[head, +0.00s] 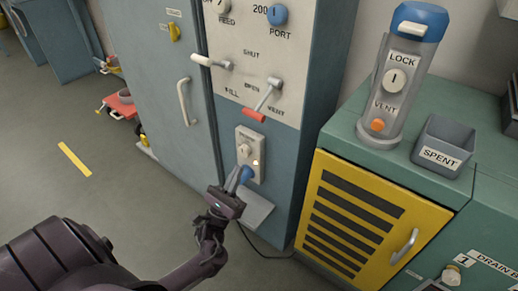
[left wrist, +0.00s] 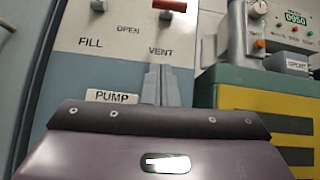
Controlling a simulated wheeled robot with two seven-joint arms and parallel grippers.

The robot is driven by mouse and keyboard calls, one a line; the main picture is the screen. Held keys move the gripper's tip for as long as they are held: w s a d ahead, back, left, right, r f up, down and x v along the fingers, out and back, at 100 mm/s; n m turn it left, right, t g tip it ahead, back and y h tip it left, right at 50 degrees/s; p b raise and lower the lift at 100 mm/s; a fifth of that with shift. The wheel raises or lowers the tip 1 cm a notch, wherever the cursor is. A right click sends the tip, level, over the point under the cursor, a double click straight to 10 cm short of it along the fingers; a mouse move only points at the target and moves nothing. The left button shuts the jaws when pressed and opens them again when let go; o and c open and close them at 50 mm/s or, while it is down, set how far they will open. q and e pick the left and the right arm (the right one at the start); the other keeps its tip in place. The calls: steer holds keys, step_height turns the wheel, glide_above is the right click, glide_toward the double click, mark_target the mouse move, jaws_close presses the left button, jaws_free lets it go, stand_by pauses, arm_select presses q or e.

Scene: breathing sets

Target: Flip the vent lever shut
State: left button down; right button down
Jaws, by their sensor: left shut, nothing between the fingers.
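The vent lever (head: 255,115) has a red grip on a metal arm and sits on the white panel of the tall blue cabinet. Its arm slants down and left from its pivot, with the grip low near the OPEN and VENT lettering. Part of the red grip (left wrist: 172,5) shows at the top of the left wrist view. My left gripper (head: 240,174) is shut and empty, below the lever and in front of the pump switch box (head: 251,140), apart from the lever. Its fingers (left wrist: 160,84) point up towards the panel. My right gripper is out of view.
A white-handled lever (head: 208,62) stands left of the vent lever. At right, a green-topped cabinet (head: 340,131) carries a clear cylinder with a blue cap (head: 416,22) and a grey SPENT bin (head: 443,137). A yellow louvred door (head: 330,225) is below.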

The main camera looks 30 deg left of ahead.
mark_target(254, 115)
arm_select(q)
steer(key=shift+s+d+r+m+h, duration=0.15)
steer(key=shift+d+r+m+h, duration=0.1)
steer(key=shift+m+h, duration=0.35)
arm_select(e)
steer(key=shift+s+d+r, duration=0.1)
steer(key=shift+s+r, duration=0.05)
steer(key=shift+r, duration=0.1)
